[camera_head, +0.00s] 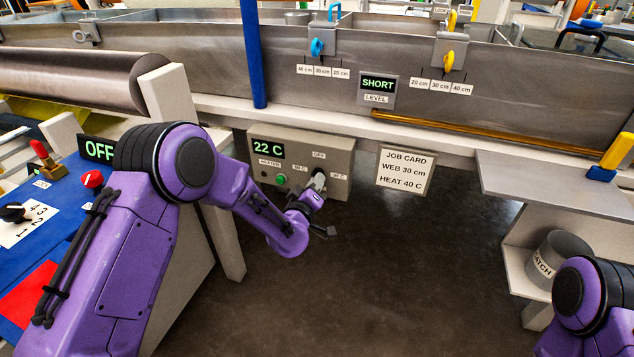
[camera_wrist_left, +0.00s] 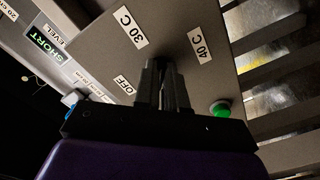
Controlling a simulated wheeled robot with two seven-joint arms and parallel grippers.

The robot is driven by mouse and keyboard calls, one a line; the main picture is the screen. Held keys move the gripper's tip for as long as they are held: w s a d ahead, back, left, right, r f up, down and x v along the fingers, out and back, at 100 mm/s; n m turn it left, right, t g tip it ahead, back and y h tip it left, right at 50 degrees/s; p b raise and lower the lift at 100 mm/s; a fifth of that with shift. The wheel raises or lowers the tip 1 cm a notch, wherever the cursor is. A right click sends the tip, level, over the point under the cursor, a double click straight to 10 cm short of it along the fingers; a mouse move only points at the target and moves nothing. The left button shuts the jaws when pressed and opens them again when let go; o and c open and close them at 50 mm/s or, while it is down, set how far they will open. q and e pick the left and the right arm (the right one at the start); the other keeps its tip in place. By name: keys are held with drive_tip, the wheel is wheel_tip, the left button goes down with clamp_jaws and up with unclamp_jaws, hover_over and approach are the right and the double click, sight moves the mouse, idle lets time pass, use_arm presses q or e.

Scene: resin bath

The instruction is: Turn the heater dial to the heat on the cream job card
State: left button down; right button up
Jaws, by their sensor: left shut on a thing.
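The heater box (camera_head: 260,148) is under the bath's rail. Its screen (camera_head: 268,150) reads 22 C, and a green button (camera_head: 281,181) shows at lower left. OFF (camera_wrist_left: 123,85), 30 C (camera_wrist_left: 132,25) and 40 C (camera_wrist_left: 199,43) labels surround the dial in the left wrist view. My left gripper (camera_head: 319,178) is shut on the dial, shown also in the left wrist view (camera_wrist_left: 166,75). The fingers hide the dial, so its pointing direction cannot be told. The cream job card (camera_head: 405,170) reads WEB 30 cm, HEAT 40 C. My right gripper is out of view.
A level sign (camera_head: 377,88) reads SHORT. At left, a blue bench (camera_head: 62,220) carries a red knob (camera_head: 92,179) and a sign (camera_head: 98,149) reading OFF. A grey catch can (camera_head: 558,258) stands on the right shelf. Open floor lies below the heater box.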

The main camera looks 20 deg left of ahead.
use_arm(q)
drive_tip(key=m, duration=0.9)
drive_tip(key=shift+a+f, duration=0.25)
drive_tip(key=shift+m, duration=0.4)
drive_tip(key=c, duration=1.2)
unclamp_jaws()
drive_tip(key=shift+s, duration=0.1)
drive_tip(key=s+p, duration=0.1)
drive_tip(key=s, duration=0.9)
drive_tip(key=shift+s+a, duration=0.2)
drive_tip(key=shift+a, duration=0.05)
